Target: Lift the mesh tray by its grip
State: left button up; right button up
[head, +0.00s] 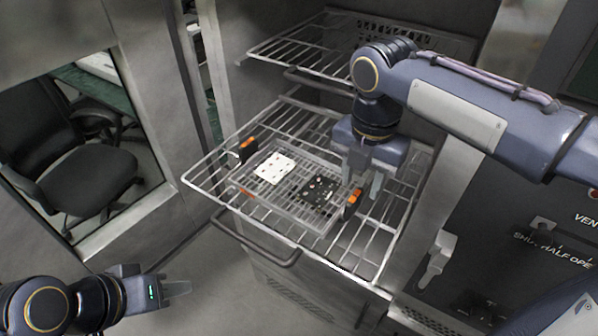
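The mesh tray (294,213) lies on a pulled-out wire rack of an open cabinet. A white card-like piece (274,168) and a black card-like piece (319,188) rest in it. It has a black and orange grip at its left end (247,150) and another at its right end (353,203). My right gripper (364,186) points down beside the right grip, with its fingers apart; any contact with the grip is unclear. My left gripper (177,288) is at the lower left, away from the tray, pointing right; its finger gap cannot be made out.
The wire rack (216,178) extends around the tray, with a bar handle (258,248) at its front. Another wire shelf (290,44) sits higher in the cabinet. The cabinet door with a window stands at the left. A control panel (545,230) is at the right.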

aim_at(355, 197)
jog(key=f, duration=0.5)
jog(key=shift+w+a+f+p, duration=0.1)
jog(key=shift+a+f+p, duration=0.2)
jog(key=shift+f, duration=0.05)
grip_shut()
